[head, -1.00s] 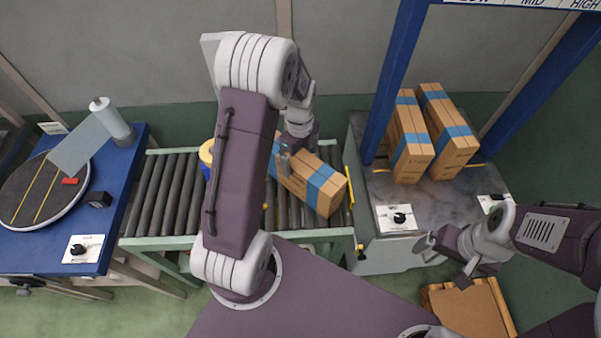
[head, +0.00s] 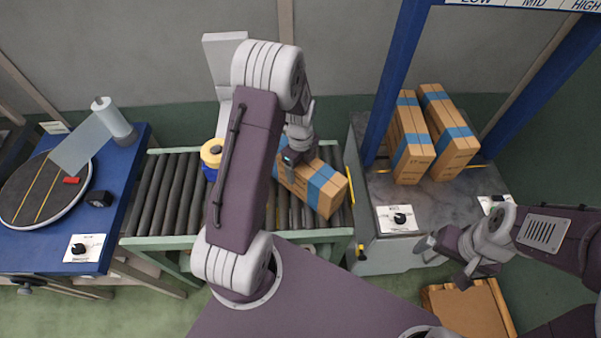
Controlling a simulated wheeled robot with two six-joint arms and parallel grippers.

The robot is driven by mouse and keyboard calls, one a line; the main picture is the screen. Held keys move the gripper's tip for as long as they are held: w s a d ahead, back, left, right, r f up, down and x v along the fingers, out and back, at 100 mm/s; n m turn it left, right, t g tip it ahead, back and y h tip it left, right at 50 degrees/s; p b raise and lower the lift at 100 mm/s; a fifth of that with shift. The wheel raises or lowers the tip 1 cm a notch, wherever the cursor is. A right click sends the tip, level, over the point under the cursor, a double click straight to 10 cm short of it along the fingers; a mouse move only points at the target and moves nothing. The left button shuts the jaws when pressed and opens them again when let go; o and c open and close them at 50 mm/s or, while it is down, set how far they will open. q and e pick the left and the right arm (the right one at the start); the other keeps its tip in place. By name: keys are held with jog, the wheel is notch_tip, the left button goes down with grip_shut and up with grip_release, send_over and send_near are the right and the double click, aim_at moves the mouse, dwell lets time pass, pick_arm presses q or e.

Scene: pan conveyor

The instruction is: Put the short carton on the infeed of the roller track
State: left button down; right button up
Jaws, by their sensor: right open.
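A brown carton with blue bands (head: 322,190) lies diagonally on the right end of the roller track (head: 165,200). My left gripper (head: 290,160) is at the carton's far left end, touching or just above it; its fingers are too hidden to show whether they are open or shut. Two more brown cartons with blue bands, one on the left (head: 408,140) and one on the right (head: 447,130), stand side by side on the grey table (head: 375,190). My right gripper (head: 447,262) is open and empty in front of that table.
A yellow-and-blue round object (head: 211,155) sits on the rollers, partly behind my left arm. A blue table (head: 110,225) with a turntable (head: 70,205) and film roll (head: 113,120) stands at left. A blue frame (head: 395,80) rises over the grey table. The left rollers are clear.

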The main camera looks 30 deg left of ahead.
pick_arm(q)
jog(key=shift+r, duration=0.15)
jog(key=shift+w+r, duration=0.1)
jog(key=shift+r, duration=0.15)
jog(key=r, duration=0.3)
jog(key=shift+d+r, duration=0.25)
jog(key=shift+r, duration=0.1)
notch_tip(320, 180, up, 7)
send_over(337, 174)
jog(key=shift+f, duration=0.2)
